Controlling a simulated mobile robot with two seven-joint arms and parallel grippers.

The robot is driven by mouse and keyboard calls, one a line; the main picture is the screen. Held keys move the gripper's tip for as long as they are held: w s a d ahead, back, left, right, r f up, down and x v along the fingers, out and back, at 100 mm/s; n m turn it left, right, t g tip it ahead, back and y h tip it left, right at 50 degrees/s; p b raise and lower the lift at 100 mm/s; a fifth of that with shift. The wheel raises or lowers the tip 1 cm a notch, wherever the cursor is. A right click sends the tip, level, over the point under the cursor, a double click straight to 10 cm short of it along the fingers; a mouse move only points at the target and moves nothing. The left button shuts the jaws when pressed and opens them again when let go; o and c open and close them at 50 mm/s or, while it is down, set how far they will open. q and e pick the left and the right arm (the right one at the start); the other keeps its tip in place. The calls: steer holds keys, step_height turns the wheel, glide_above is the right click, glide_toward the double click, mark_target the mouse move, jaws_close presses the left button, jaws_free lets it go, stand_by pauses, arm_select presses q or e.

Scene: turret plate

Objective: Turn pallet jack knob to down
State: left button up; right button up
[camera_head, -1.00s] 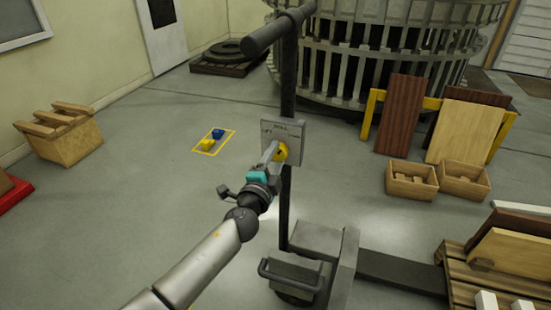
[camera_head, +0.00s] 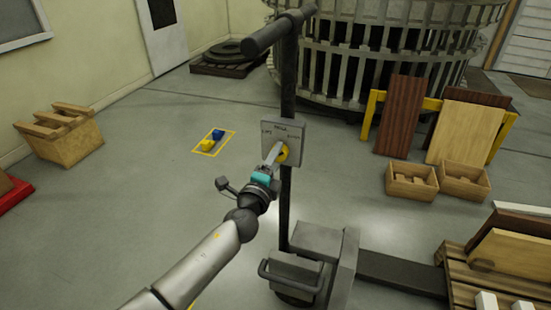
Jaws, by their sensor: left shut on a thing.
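My left gripper (camera_head: 275,158) reaches up from the lower left and is shut on the knob. Its fingers cover part of the knob, so the knob's exact pointing direction is hard to tell. The plate's labels are too small to read surely. My right gripper is not in view.
A wooden pallet (camera_head: 455,290) with boards lies at the lower right. Two small wooden boxes (camera_head: 412,187) stand before leaning panels. A wooden crate (camera_head: 65,145) is at left. Yellow and blue items lie in a marked floor square (camera_head: 214,152).

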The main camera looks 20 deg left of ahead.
arm_select(q)
steer(key=o, duration=1.1)
steer(key=shift+o, duration=1.3)
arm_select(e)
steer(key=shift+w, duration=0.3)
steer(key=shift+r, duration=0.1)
arm_select(q)
steer(key=s, duration=1.5)
steer(key=shift+a, duration=0.2)
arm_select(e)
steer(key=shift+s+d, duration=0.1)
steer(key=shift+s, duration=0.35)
